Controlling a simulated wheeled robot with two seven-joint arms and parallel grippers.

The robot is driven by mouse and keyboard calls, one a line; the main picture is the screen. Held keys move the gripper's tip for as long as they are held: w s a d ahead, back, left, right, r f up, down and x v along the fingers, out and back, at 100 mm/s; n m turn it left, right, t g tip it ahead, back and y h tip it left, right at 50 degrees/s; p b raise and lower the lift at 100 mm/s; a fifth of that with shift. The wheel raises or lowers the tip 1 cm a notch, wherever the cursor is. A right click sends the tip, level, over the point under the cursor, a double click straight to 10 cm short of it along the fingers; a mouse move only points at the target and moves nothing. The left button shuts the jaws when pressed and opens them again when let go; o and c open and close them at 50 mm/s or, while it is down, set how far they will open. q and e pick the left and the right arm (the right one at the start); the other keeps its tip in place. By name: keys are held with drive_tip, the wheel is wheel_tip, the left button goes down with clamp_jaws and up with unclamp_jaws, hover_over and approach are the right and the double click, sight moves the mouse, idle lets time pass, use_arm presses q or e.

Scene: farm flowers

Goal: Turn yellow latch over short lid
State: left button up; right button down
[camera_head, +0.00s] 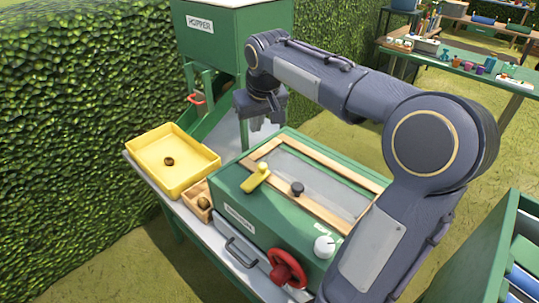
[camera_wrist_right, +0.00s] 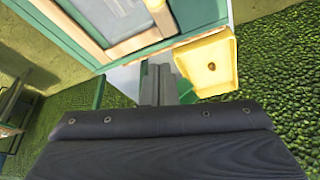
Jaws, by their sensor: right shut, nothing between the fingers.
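The yellow latch (camera_head: 257,178) is a small bar with a knob, on top of the green box (camera_head: 230,190) near its left front corner. It lies across the left end of the front wooden strip. A grey lid panel (camera_head: 312,172) with a dark knob (camera_head: 297,188) sits within the wooden frame to its right; I cannot tell whether this is the short lid. My right gripper (camera_head: 262,124) points down beyond the box's back left corner, apart from the latch. Its fingers (camera_wrist_right: 157,84) are shut and empty in the right wrist view. My left gripper is out of view.
A yellow tray (camera_head: 195,163) holding a small brown object stands left of the box, and shows in the wrist view (camera_wrist_right: 222,82). The hopper (camera_head: 235,45) rises behind.

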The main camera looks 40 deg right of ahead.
sight(262, 164)
drive_tip(key=x, duration=0.8)
drive_tip(key=shift+f, duration=0.35)
drive_tip(key=shift+s+a+f+p, duration=0.1)
drive_tip(key=shift+s+a+p, duration=0.1)
drive_tip(key=shift+s, duration=0.4)
drive_tip(key=shift+s+a+f+p, duration=0.1)
drive_tip(key=shift+s+a, duration=0.05)
drive_tip(key=shift+s, duration=0.5)
drive_tip(key=shift+s+a+f, duration=0.1)
drive_tip(key=shift+s+a, duration=0.05)
drive_tip(key=shift+s, duration=0.35)
drive_tip(key=shift+s+f+b, duration=0.2)
drive_tip(key=shift+s+b, duration=0.15)
drive_tip(key=shift+s, duration=0.4)
drive_tip(key=shift+f, duration=0.1)
drive_tip(key=shift+w+a, duration=0.1)
drive_tip(key=shift+a, duration=0.05)
